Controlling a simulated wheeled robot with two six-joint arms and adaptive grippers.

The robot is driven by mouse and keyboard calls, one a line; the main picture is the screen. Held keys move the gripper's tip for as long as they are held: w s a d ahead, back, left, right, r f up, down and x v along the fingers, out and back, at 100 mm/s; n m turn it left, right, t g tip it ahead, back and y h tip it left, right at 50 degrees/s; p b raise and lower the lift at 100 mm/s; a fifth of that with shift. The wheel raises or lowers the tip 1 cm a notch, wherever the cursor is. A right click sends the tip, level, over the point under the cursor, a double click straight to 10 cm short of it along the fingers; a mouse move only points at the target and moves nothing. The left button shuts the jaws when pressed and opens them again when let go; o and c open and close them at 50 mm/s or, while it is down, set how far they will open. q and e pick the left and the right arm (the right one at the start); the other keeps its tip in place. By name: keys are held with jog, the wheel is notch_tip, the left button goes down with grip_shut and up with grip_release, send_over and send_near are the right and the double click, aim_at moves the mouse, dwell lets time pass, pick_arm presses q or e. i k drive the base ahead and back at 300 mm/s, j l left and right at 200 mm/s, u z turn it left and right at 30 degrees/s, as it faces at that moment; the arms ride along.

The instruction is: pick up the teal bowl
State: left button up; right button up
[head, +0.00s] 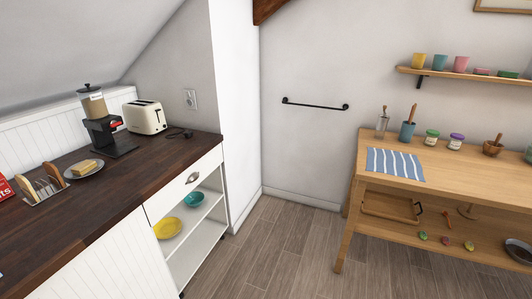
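A small teal bowl (194,198) sits on the upper open shelf of the white cabinet on the left, under the drawer. It stands upright behind and to the right of a yellow bowl or dish (167,228) on the same shelf. Neither of my grippers shows in the head view.
A dark wooden counter (125,172) tops the cabinet, with a toaster (146,117), a coffee grinder (102,125) and a toast rack (45,187). A drawer with a handle (193,178) is above the bowls. A wooden table (455,170) stands at right. The floor (275,245) between is clear.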

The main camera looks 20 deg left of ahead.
aim_at(194, 200)
jog(key=i+u, duration=0.4)
jog(key=i, duration=0.15)
jog(key=i+l+u, duration=0.1)
jog(key=i+u, duration=0.25)
jog(key=i, duration=0.25)
jog(key=i+l+u, duration=0.25)
jog(key=i+u, duration=0.15)
jog(key=i, duration=0.15)
jog(key=i+u, duration=0.5)
jog(key=i+l+u, duration=0.1)
jog(key=i+u, duration=0.4)
jog(key=i, duration=0.1)
